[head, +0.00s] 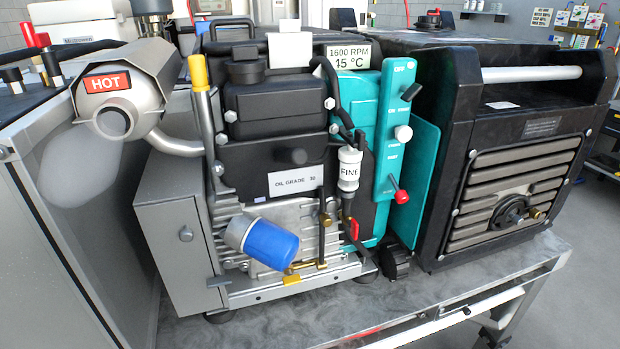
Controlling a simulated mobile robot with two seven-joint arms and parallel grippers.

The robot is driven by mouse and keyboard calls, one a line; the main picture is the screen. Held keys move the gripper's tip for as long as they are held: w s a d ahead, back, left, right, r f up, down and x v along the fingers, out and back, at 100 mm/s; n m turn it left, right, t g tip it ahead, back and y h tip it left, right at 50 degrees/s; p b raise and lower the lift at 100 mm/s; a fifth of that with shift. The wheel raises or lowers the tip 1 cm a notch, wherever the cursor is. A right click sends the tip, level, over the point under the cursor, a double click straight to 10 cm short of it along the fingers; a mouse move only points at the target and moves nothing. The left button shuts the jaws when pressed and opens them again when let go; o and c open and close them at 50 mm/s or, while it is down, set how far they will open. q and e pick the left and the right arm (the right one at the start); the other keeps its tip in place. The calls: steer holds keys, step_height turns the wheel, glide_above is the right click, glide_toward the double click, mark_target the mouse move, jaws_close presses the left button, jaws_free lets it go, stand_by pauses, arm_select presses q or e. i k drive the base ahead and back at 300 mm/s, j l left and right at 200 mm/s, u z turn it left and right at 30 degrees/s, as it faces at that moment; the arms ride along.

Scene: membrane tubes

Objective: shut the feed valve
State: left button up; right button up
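No part carries a readable feed valve label in the head view. A small red lever (353,229) sits low on the engine, below the clear filter marked FINE (348,170) and beside brass fittings (325,219). Neither gripper is in view.
A muffler marked HOT (108,82) juts out at the left, with pale smoke (85,165) at its outlet. A blue filter (270,243) protrudes low in front. The black generator housing (520,140) stands at the right. The metal bench (440,285) is clear in front.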

mark_target(43, 40)
steer(key=u, duration=1.35)
